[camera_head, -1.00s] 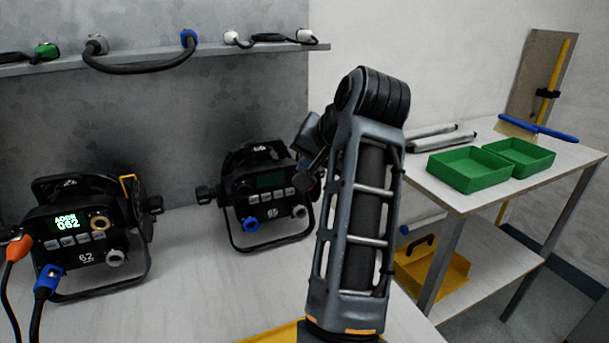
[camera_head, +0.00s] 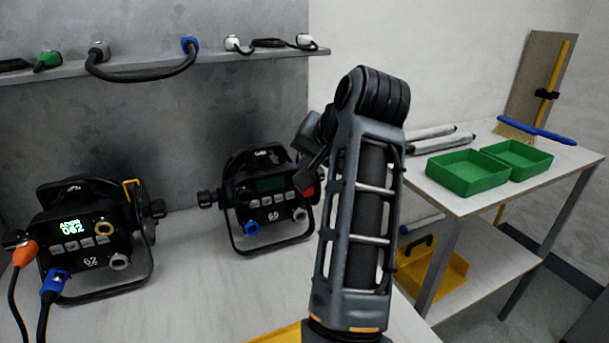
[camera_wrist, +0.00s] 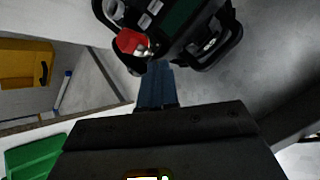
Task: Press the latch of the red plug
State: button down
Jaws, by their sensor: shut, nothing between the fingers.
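The red plug (camera_wrist: 131,41) sits at the connector side of a black par can (camera_wrist: 185,30) in the wrist view, with a small metallic part beside it. In the head view a bit of the red plug (camera_head: 309,191) shows at the right of the par can marked 65 (camera_head: 268,200). My gripper (camera_wrist: 153,70) is shut and empty. Its fingertips are close to the plug's lower right in the wrist view; I cannot tell whether they touch it. In the head view my gripper (camera_head: 305,182) partly covers the plug. The latch is too small to make out clearly.
Par can 62 (camera_head: 90,240) stands left, with an orange plug (camera_head: 25,253) and a blue plug (camera_head: 54,281). A shelf (camera_head: 140,73) with cables runs behind. Green trays (camera_head: 468,176) lie on the right-hand table.

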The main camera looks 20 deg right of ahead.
notch_tip(320, 180, up, 5)
jog(key=p, duration=0.5)
jog(key=shift+f, duration=0.1)
dwell(0.6)
